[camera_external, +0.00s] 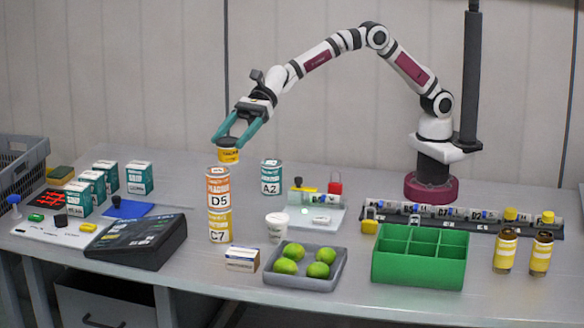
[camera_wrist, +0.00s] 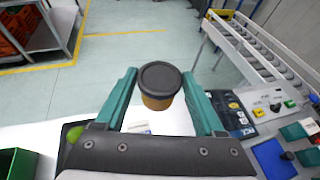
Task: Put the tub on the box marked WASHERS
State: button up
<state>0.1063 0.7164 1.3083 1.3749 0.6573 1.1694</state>
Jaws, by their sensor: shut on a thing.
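My gripper (camera_external: 229,139) is shut on a small yellow-orange tub (camera_external: 228,155), held upright in the air. In the wrist view the tub (camera_wrist: 158,101) shows its dark round lid between my two teal fingers. In the external view it appears just above and right of the top of a stack of two cans. Several white-and-teal boxes (camera_external: 138,178) stand at the left of the table. Their print is too small to read, so I cannot tell which is marked WASHERS. A small white-and-brown box (camera_external: 242,260) lies at the front, its print also unreadable.
The stack has an orange D5 can (camera_external: 219,188) on a yellow C7 can (camera_external: 218,226). A teal A2 can (camera_external: 271,177), a white cup (camera_external: 278,227), a grey tray (camera_external: 335,273) of green fruit and a green divided bin (camera_external: 418,270) stand to the right. A dark console (camera_external: 135,242) lies front left.

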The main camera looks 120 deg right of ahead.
jog(key=a+n, duration=0.1)
jog(key=a, duration=0.4)
send_over(245, 250)
jog(key=shift+g+y, duration=0.3)
jog(key=shift+y, duration=0.1)
notch_tip(245, 250, down, 21)
jog(key=shift+r, duration=0.1)
